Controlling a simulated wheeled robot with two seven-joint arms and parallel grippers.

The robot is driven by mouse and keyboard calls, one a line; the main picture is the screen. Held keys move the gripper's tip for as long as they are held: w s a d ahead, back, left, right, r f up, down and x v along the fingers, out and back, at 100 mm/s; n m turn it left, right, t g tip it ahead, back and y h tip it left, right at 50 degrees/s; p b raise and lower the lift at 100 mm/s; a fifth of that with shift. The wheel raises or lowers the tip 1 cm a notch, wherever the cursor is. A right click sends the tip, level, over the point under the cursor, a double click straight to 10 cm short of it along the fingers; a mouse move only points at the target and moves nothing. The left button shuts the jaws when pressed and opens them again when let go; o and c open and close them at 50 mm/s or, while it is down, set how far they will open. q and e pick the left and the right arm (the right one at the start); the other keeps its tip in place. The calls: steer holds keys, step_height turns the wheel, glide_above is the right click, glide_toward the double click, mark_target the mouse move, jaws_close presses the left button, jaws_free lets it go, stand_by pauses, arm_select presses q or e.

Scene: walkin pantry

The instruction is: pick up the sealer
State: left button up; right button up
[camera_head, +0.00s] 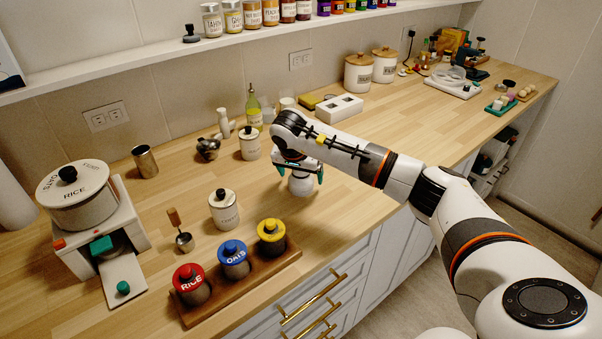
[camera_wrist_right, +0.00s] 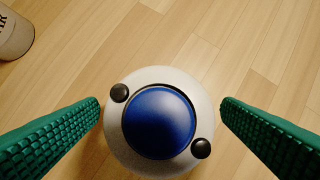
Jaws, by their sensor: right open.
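My right gripper (camera_head: 299,173) is over the counter, pointing down, with its green fingers apart and nothing held between them. Below it stands a small round white body, which looks like the sealer (camera_head: 301,185). In the right wrist view the sealer (camera_wrist_right: 158,125) shows from above, with a glossy blue domed top and two black knobs on opposite sides. It lies between the two ridged green fingers, with a gap to each in that view. In the head view the gripper hides its upper part. My left gripper is not in view.
Lidded canisters (camera_head: 224,209) and (camera_head: 250,143) stand to the left on the wooden counter. A wooden rack (camera_head: 241,289) with red, blue and yellow lidded jars is at the front edge. A white box (camera_head: 339,107) is behind. Counter right of the gripper is mostly clear.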

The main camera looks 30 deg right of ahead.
steer(key=shift+x, duration=1.2)
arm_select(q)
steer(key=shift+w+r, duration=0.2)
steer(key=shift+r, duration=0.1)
arm_select(e)
steer(key=c, duration=1.2)
steer(key=shift+w+r, duration=0.1)
steer(key=shift+r, duration=0.05)
